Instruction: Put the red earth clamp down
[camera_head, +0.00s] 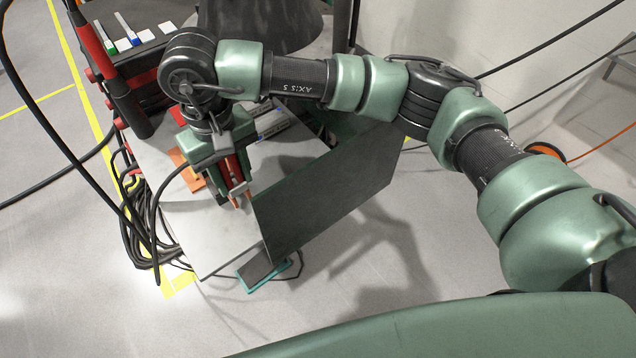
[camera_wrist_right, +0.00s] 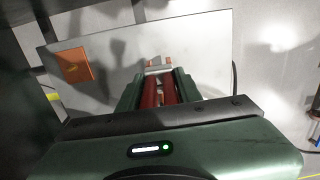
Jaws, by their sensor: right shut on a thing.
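The red earth clamp (camera_head: 234,170) is held in my right gripper (camera_head: 238,184), above the light grey tabletop (camera_head: 212,238). In the right wrist view the clamp's two red handles (camera_wrist_right: 151,92) lie between the green fingers of the right gripper (camera_wrist_right: 160,88), with its metal and copper-coloured jaws (camera_wrist_right: 159,64) pointing away. The right gripper is shut on the clamp and points down. I cannot tell whether the clamp touches the tabletop. My left gripper is not in view.
An orange square (camera_head: 189,165) lies on the tabletop, left of the clamp; it also shows in the right wrist view (camera_wrist_right: 74,66). A dark upright panel (camera_head: 325,190) borders the table on the right. Black cables (camera_head: 140,225) hang at the left edge. The front tabletop is clear.

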